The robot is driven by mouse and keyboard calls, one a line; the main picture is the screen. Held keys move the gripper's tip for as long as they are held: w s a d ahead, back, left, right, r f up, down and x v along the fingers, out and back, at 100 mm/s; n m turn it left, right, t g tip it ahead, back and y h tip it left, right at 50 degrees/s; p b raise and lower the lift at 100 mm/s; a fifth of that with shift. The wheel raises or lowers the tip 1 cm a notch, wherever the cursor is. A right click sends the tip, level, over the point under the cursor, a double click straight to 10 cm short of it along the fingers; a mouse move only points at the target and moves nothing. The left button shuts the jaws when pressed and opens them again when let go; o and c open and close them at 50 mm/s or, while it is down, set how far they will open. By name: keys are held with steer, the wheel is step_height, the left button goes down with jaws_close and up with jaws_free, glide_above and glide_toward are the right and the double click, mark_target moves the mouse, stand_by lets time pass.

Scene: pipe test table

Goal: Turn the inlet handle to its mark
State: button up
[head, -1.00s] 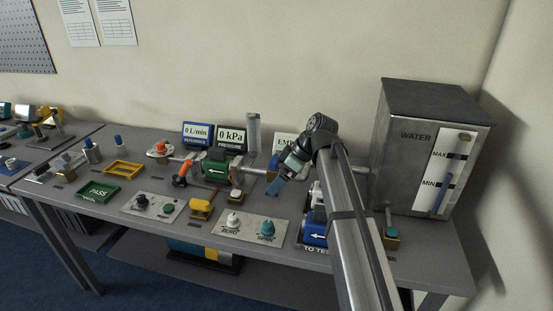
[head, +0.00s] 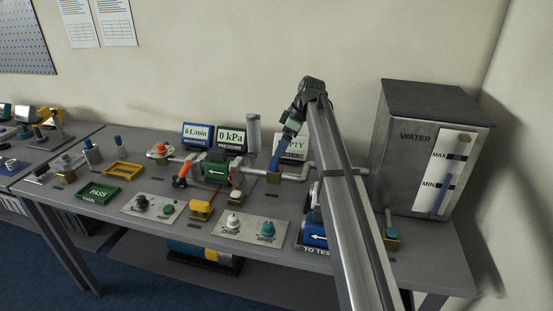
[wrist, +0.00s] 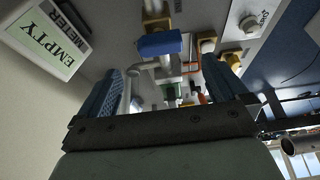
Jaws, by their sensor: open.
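The inlet handle looks to be the blue block (wrist: 160,43) on the pipe, seen in the wrist view. It lies ahead of my gripper (wrist: 172,72), between the lines of its two blue fingers and apart from them. The gripper is open and empty. I cannot make out the handle's mark.
The EMPTY display (head: 296,148) stands close behind my gripper and at the upper left of the wrist view. The green pipe section (head: 215,171) and orange handle (head: 180,181) are to the left. The ZERO/SPAN panel (head: 240,229) lies in front; the water tank (head: 420,150) stands right.

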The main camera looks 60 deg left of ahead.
mark_target(276, 160)
steer(key=x, duration=0.7)
steer(key=shift+s+a+f, duration=0.1)
steer(key=shift+f, duration=0.25)
steer(key=c, duration=1.1)
